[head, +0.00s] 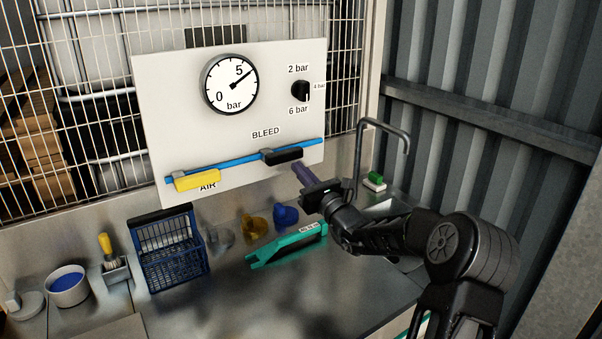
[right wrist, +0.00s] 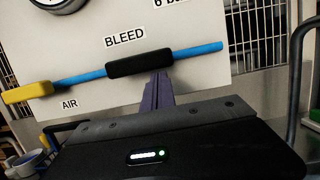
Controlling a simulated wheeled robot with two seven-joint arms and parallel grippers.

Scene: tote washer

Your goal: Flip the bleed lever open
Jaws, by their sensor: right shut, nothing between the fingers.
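The bleed lever (head: 282,156) is a black handle under the BLEED label on the white panel (head: 220,130). It lies along the blue pipe (head: 228,164). In the right wrist view the bleed lever (right wrist: 140,63) also lies in line with the pipe. My right gripper (head: 301,171) is shut and empty, with its purple fingers pointing at the panel just below and right of the lever. In the right wrist view its fingertips (right wrist: 157,88) are just under the lever's right part; I cannot tell whether they touch. My left gripper is not in view.
A yellow AIR lever (head: 197,180) lies along the pipe at left. A gauge (head: 231,84) and a black knob (head: 300,90) are above. A blue basket (head: 168,252), a teal tool (head: 287,245) and a bent tap (head: 384,128) stand around the metal counter.

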